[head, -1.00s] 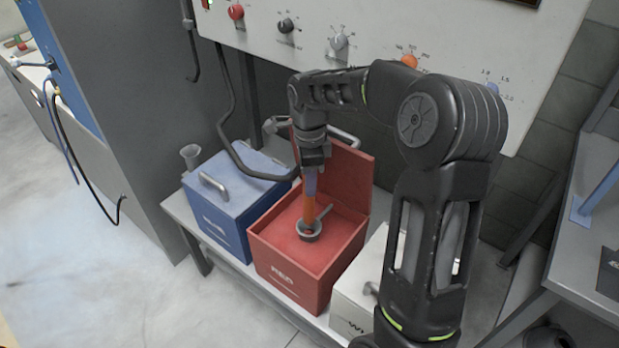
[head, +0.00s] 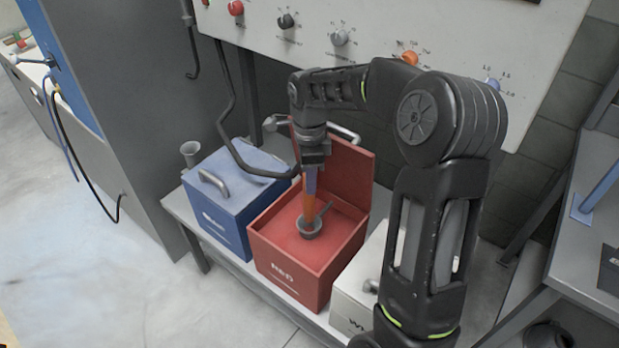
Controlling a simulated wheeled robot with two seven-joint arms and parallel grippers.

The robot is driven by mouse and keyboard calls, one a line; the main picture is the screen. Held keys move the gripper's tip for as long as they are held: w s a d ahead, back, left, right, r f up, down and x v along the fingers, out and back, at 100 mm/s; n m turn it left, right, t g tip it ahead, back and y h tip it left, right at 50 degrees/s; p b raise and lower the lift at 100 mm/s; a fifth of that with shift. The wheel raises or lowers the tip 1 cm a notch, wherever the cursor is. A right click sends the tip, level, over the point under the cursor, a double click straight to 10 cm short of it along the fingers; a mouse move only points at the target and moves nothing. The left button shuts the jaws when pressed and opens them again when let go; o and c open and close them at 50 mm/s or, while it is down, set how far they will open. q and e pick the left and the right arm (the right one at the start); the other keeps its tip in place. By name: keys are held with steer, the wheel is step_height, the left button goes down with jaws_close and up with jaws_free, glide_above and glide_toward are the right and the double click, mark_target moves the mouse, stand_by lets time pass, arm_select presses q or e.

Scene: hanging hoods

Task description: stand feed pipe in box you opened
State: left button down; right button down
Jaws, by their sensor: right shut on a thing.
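The red box (head: 287,279) stands on a low bench with its lid (head: 347,163) swung up at the back. My right gripper (head: 312,168) is above the box, pointing down, shut on the upper part of the pipe. My left gripper is not in view.
A closed blue box (head: 225,212) stands left of the red box, and a white box (head: 352,304) stands right, partly behind my right arm. A panel with several knobs (head: 340,38) hangs above. A grey table (head: 585,225) is at the right.

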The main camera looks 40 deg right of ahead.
mark_target(310, 211)
steer(key=shift+f, duration=0.1)
stand_by(0.5)
steer(key=shift+f+b, duration=2.05)
steer(key=shift+f, duration=0.7)
steer(key=shift+f+b, duration=2.4)
steer(key=shift+f, duration=0.85)
steer(key=c, duration=1.1)
jaws_free()
steer(key=shift+o, duration=0.2)
